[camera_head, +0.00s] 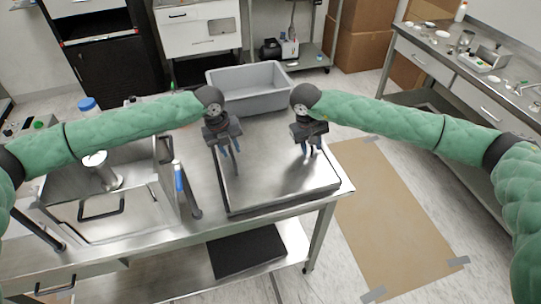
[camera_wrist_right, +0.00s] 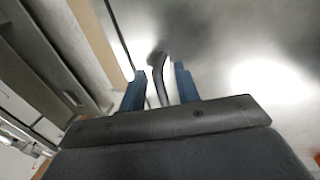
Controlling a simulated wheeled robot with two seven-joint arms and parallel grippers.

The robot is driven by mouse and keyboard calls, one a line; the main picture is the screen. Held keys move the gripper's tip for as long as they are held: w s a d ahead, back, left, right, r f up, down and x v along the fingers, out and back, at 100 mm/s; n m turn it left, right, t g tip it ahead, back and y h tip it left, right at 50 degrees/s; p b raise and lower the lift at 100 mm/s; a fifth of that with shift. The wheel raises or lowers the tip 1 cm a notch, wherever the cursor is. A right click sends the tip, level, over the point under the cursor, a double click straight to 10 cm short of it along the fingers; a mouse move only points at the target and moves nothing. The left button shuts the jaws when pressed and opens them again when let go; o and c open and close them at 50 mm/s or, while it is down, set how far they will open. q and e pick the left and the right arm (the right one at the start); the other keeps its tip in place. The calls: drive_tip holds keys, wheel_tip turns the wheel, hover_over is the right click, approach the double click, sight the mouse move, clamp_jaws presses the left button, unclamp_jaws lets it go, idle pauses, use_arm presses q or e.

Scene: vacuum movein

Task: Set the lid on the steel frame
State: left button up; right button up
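The lid (camera_head: 265,185), a flat shiny steel plate with a dark edge, lies on the steel table in the middle of the head view. The steel frame (camera_head: 150,212), an open box-like housing with a metal cylinder inside, stands to its left. My right gripper (camera_head: 309,150) is low over the lid's right part. In the right wrist view its blue fingers stand apart on either side of a dark curved handle (camera_wrist_right: 160,72), with gaps visible. My left gripper (camera_head: 230,150) points down at the lid's left part, at a thin dark bar, likely another handle; its finger gap is unclear.
A grey bin (camera_head: 250,85) stands behind the lid. A blue-capped bottle (camera_head: 88,106) is behind the frame. A dark post and a blue-and-white object (camera_head: 180,178) stand between frame and lid. A brown floor mat (camera_head: 385,215) lies right of the table (camera_head: 345,187).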

use_arm(q)
clamp_jaws()
use_arm(e)
clamp_jaws()
use_arm(q)
drive_tip(key=shift+w, duration=0.1)
use_arm(e)
drive_tip(key=shift+w+r, duration=0.1)
idle(0.9)
